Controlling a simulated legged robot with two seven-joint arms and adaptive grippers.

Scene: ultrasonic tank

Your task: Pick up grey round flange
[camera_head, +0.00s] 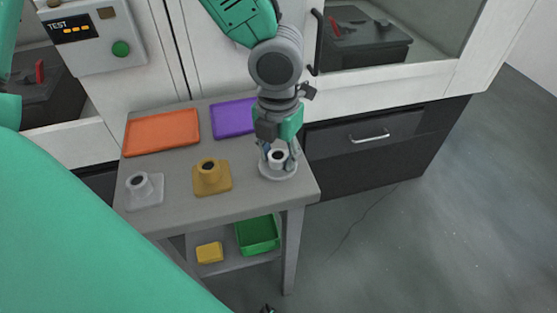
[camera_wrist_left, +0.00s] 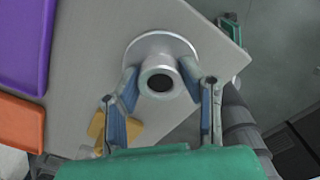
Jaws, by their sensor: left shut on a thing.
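The grey round flange (camera_head: 279,174) has a round base and a short hollow neck, and it is at the right end of the grey table. In the left wrist view the flange (camera_wrist_left: 159,46) appears from above, with a dark hole in its neck. My left gripper (camera_head: 277,155) points down over it and is shut on the neck. In the left wrist view my left gripper (camera_wrist_left: 163,88) has one finger on each side of the neck. The flange looks upright, at or very near the tabletop.
The table (camera_head: 228,203) also holds a yellow square flange (camera_head: 211,179), a grey square-based flange (camera_head: 144,194), an orange tray (camera_head: 161,132) and a purple tray (camera_head: 233,118). A green bin (camera_head: 258,235) and a yellow block (camera_head: 209,253) are on the shelf below. A cabinet stands behind.

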